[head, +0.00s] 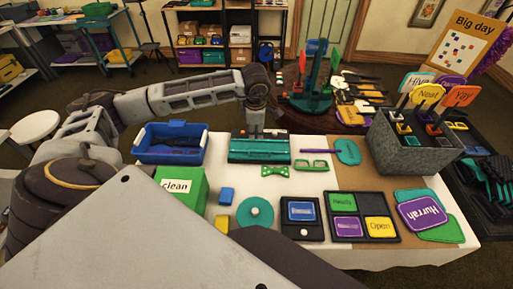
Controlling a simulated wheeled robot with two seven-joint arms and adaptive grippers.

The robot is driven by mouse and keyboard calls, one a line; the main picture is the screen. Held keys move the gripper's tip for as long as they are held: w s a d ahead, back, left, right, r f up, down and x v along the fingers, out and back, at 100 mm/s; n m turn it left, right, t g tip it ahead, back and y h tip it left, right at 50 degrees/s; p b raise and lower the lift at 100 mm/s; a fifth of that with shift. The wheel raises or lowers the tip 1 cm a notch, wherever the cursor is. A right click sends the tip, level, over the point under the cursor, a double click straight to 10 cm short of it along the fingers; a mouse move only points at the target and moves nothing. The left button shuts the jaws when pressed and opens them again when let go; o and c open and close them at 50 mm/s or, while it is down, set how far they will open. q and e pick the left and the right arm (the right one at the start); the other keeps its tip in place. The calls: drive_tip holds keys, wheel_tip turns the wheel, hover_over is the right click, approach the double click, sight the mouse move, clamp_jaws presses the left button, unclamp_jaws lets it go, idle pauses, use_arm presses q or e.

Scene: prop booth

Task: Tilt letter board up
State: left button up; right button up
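A teal and black board (258,157), which looks like the letter board, is at the back of the white-covered table. I cannot tell its exact tilt from this view. My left gripper (256,131) points down at the board's far part, reaching over from the left. Its fingertips are small and dark here, so I cannot tell whether they touch the board or how far apart they are. My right gripper is not in view.
A blue bin (171,156) stands left of the board. Green glasses (311,164), a green bow tie (276,171) and a green box (183,185) lie nearby. A grey bin of signs (412,150) stands at the right.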

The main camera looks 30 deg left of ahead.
use_arm(q)
drive_tip(key=p, duration=0.1)
approach(256, 151)
drive_tip(key=f, duration=0.2)
drive_tip(key=w+f, duration=0.1)
drive_tip(key=f, duration=0.3)
drive_tip(key=shift+w+a+f, duration=0.1)
drive_tip(key=shift+w+a, duration=0.15)
drive_tip(key=shift+a, duration=0.05)
drive_tip(key=shift+w+a+f, duration=0.1)
drive_tip(key=shift+f, duration=0.65)
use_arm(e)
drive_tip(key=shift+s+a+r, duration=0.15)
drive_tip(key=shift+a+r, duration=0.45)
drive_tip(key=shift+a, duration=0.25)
use_arm(q)
drive_tip(key=shift+c, duration=0.5)
clamp_jaws()
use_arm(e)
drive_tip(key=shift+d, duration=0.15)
